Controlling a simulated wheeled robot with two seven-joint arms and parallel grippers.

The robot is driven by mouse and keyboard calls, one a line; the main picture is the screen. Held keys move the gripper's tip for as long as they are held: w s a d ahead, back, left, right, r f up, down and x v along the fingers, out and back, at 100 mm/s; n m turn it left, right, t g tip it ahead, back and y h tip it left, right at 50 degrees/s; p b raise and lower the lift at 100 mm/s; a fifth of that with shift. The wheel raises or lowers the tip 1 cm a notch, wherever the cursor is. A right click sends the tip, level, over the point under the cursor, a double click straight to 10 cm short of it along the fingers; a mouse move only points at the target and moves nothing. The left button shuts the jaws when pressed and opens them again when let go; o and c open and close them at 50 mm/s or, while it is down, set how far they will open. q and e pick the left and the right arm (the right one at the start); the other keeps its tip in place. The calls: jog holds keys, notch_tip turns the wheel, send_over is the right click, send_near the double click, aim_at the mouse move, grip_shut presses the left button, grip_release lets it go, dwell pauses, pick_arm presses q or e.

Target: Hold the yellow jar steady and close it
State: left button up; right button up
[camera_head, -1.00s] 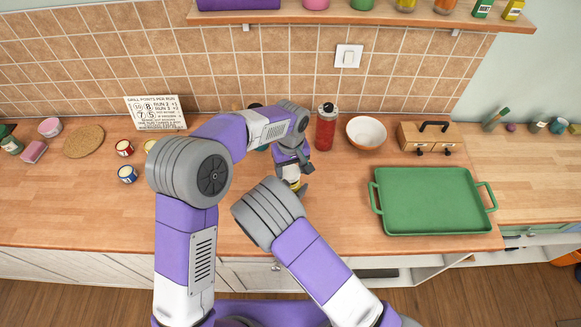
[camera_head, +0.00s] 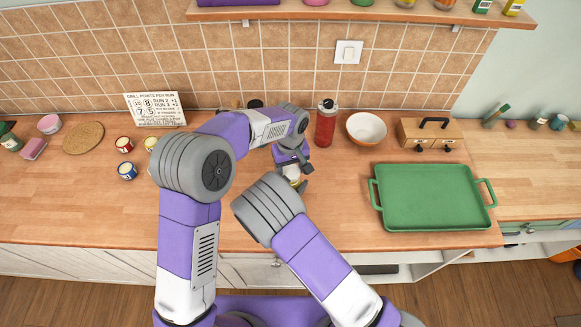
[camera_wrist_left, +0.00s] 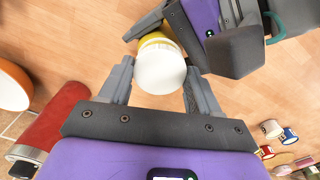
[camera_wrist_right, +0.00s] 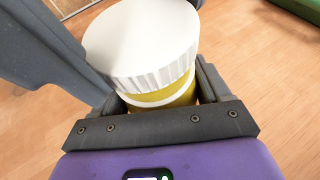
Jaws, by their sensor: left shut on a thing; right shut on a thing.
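The yellow jar (camera_wrist_right: 175,97) stands on the wooden counter, its white lid (camera_wrist_right: 140,45) on top. In the right wrist view the lid overhangs the yellow body, with a white band between them. I cannot tell whether the lid is fully seated. My right gripper (camera_wrist_right: 160,98) is shut on the jar's body. My left gripper (camera_wrist_left: 158,70) is shut on the lid, which shows between its fingers (camera_wrist_left: 160,68). In the head view the jar (camera_head: 292,173) is small and partly hidden by my left gripper (camera_head: 292,166) and right arm.
A red bottle (camera_head: 325,125) and a white-brown bowl (camera_head: 366,129) stand behind and to the right. A green tray (camera_head: 430,198) and a wooden box (camera_head: 428,134) are farther right. Small cans (camera_head: 127,171) and a sign (camera_head: 156,110) are at left. Counter between jar and tray is clear.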

pick_arm(q)
jog(key=shift+f, duration=0.6)
pick_arm(e)
grip_shut()
pick_arm(q)
jog(key=m, duration=0.7)
jog(key=shift+m, duration=0.3)
jog(key=m, duration=0.8)
jog(key=shift+a+m, duration=0.1)
jog(key=shift+m, duration=0.2)
jog(key=o, duration=1)
